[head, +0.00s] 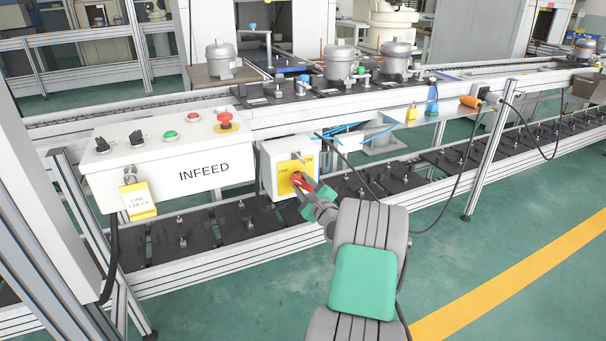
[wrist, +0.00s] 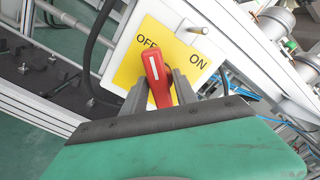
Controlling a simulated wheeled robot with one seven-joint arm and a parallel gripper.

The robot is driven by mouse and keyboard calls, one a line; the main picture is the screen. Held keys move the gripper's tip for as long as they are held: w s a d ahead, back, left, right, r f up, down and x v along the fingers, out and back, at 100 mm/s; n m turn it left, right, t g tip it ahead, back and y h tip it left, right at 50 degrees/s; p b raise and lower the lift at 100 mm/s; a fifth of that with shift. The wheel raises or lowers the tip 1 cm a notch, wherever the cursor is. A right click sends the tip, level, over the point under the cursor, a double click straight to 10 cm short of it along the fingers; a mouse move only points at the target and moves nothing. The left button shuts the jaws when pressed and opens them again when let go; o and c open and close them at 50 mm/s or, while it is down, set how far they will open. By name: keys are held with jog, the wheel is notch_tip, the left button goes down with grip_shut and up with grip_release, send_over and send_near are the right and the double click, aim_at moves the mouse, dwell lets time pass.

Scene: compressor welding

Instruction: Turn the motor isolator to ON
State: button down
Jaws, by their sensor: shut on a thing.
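The motor isolator is a white box (head: 268,172) with a yellow plate (head: 284,186) marked OFF on the left and ON on the right. Its red handle (head: 298,181) also shows in the wrist view (wrist: 154,70), where its white line points up toward the OFF label (wrist: 147,42). The ON label (wrist: 197,62) lies to the right of the handle. My gripper (head: 309,193) reaches the box from the lower right. In the wrist view its two grey fingers stand on either side of the handle, shut on it. The handle's lower end is partly hidden.
The INFEED control box (head: 170,165) with knobs, buttons, a red emergency stop (head: 225,120) and a padlock tag (head: 138,201) is left of the isolator. A thin rod (wrist: 198,30) sticks out near the ON label. A black cable (head: 362,172) hangs to the right. Green floor is free in front.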

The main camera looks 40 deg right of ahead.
jog(key=m+p, duration=0.5)
jog(key=shift+r+m+p, duration=0.15)
jog(key=shift+m+p, duration=0.15)
jog(key=shift+p, duration=0.05)
jog(key=shift+f+m+p, duration=0.2)
jog(key=shift+m+p, duration=1.2)
jog(key=shift+m, duration=0.4)
jog(key=c, duration=1.2)
grip_release()
jog(key=shift+c, duration=0.2)
jog(key=shift+s, duration=0.1)
jog(key=v, duration=0.7)
jog(key=shift+s+a, duration=0.2)
jog(key=shift+s, duration=0.1)
